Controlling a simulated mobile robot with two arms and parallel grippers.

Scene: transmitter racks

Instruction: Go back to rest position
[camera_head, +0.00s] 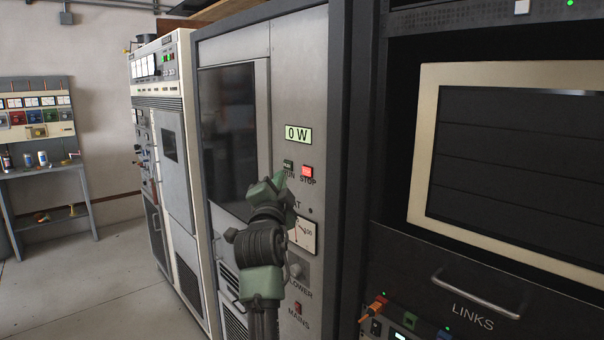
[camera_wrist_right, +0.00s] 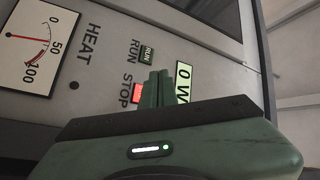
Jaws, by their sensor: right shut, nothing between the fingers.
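My right gripper (camera_head: 281,179) is up in front of the grey transmitter cabinet (camera_head: 312,60), close to its RUN and STOP buttons. In the right wrist view its two fingers (camera_wrist_right: 156,88) are together with nothing between them. The red STOP button (camera_head: 307,171) is lit and shows just right of the fingertips. The dark RUN button (camera_head: 288,165) is right by the fingertips; I cannot tell whether they touch it. The display (camera_head: 298,134) above reads 0 W. My left gripper is not in view.
A HEAT gauge (camera_wrist_right: 40,45) and lower controls sit under the buttons. A black rack (camera_head: 395,180) with a framed screen and LINKS handle stands close on the right.

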